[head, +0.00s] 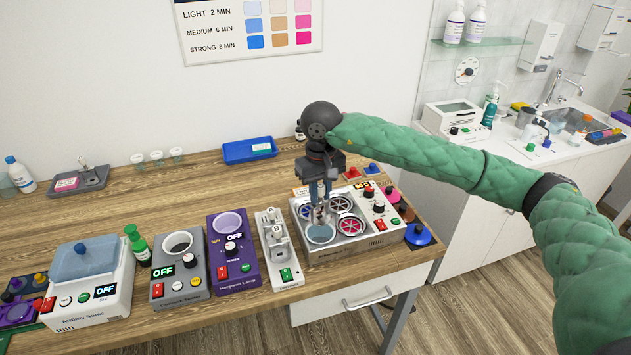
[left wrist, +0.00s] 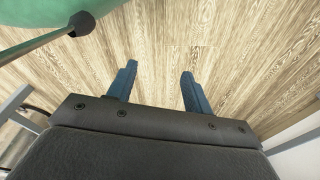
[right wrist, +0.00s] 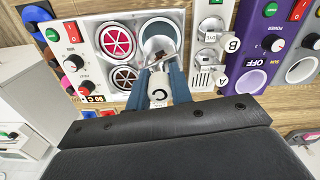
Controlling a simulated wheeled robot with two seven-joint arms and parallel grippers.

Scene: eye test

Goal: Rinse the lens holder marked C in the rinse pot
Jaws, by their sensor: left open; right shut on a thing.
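My right gripper (head: 321,190) is shut on the lens holder marked C (right wrist: 160,92). The letter C shows on its pale grip between the blue fingers in the right wrist view. The holder's metal lower part (head: 320,213) points down at the uncovered round pot (head: 320,234) with blue-grey contents, at the front left of the pot unit (head: 350,246). I cannot tell whether its tip is inside the pot. No label on this pot is readable. My left gripper (left wrist: 156,72) is open and empty over the wooden floor; it is outside the head view.
Left of the unit stands a rack (head: 287,262) with holders A and B, then a purple lamp (head: 232,250), a grey tester (head: 181,267) and a white sonic bath (head: 93,275). A blue tray (head: 249,151) lies behind.

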